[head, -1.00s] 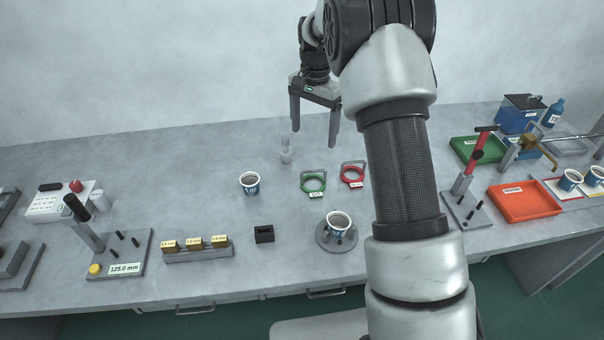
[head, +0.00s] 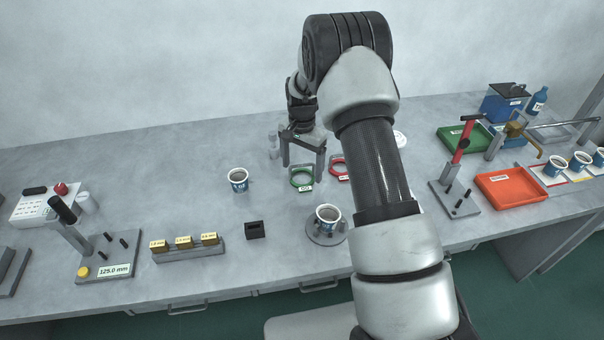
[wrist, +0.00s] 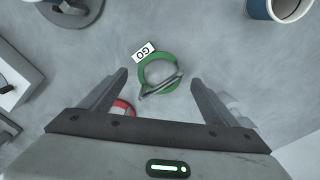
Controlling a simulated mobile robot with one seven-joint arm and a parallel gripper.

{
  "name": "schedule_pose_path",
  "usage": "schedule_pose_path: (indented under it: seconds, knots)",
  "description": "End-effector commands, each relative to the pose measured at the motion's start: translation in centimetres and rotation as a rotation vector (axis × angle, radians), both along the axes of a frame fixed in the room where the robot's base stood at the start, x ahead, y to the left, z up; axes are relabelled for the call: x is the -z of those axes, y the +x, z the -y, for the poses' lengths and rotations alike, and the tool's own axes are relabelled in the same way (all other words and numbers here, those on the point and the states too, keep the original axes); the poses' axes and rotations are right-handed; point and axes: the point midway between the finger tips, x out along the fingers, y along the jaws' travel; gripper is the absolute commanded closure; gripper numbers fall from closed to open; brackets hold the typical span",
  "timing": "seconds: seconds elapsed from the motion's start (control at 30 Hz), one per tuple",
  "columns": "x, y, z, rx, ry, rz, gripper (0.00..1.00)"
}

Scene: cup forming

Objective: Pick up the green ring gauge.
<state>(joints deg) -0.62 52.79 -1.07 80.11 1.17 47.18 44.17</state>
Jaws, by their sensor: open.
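The green ring gauge (head: 301,179) lies on the grey bench, with a white GO tag and a grey handle. In the wrist view the green ring gauge (wrist: 144,62) lies ahead of and between the open fingers, apart from them. My gripper (head: 303,172) is open and empty, pointing down just behind and above the ring in the head view. In the wrist view my gripper (wrist: 158,80) shows both fingers spread wide. The exact height above the ring cannot be told.
A red ring gauge (head: 338,168) lies close to the right, partly hidden by my arm. A paper cup (head: 238,180) stands to the left, and another cup (head: 328,218) sits on a round grey stand (head: 325,238) in front. Bare bench lies between them.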

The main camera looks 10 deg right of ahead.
Motion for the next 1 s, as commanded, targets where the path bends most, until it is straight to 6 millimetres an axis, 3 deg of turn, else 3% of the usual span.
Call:
schedule_pose_path:
  seconds: [0.13,0.4,0.47,0.7,1.0]
  knots:
    - [1.8,0.0,0.0,0.0,0.001,-0.001,0.18]
    - [2.2,0.0,0.0,0.0,0.001,0.002,0.18]
    - [2.2,0.0,0.0,0.0,0.0,0.001,0.25]
    - [2.2,0.0,0.0,0.0,0.0,0.001,0.64]
    - [1.5,0.1,0.0,0.0,0.0,0.003,0.64]
